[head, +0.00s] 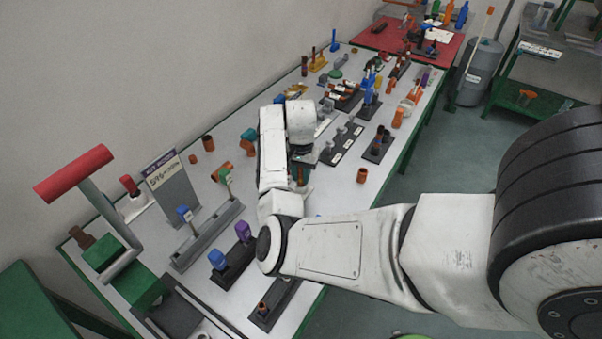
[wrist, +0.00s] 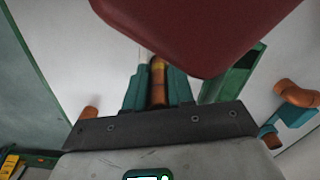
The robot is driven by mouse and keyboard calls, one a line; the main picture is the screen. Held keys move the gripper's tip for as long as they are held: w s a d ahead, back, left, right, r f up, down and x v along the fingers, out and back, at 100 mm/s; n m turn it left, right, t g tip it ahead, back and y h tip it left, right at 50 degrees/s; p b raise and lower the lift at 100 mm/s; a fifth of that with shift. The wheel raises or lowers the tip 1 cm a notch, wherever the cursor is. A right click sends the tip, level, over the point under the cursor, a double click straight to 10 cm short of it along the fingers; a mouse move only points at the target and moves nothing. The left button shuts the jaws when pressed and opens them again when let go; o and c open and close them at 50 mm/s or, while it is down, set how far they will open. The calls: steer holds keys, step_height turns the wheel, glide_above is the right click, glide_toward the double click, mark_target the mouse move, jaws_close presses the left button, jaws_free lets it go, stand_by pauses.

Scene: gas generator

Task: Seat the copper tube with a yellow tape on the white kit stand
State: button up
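In the wrist view, the copper tube with yellow tape (wrist: 158,82) stands between the two teal fingers of my gripper (wrist: 158,92). The fingers close on its sides; its far end is partly covered by a large dark red shape. In the head view, my gripper (head: 302,157) hangs over the middle of the workbench, mostly hidden by my arm. A small copper-brown piece shows just below it. A white base (head: 326,122) beside my arm, partly hidden, may be the white kit stand; I cannot tell for sure.
The workbench (head: 340,195) holds several dark racks, such as one with grey parts (head: 342,143). A loose copper piece (head: 361,175) stands near the front edge. Copper and teal fittings (head: 222,171) lie left of my arm. A red-handled press (head: 85,175) stands at the near left.

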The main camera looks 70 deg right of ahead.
steer(key=o, duration=0.5)
steer(key=shift+r, duration=0.15)
step_height(320, 180, up, 11)
steer(key=shift+f+b, duration=0.2)
steer(key=shift+b, duration=0.35)
steer(key=shift+s, duration=0.1)
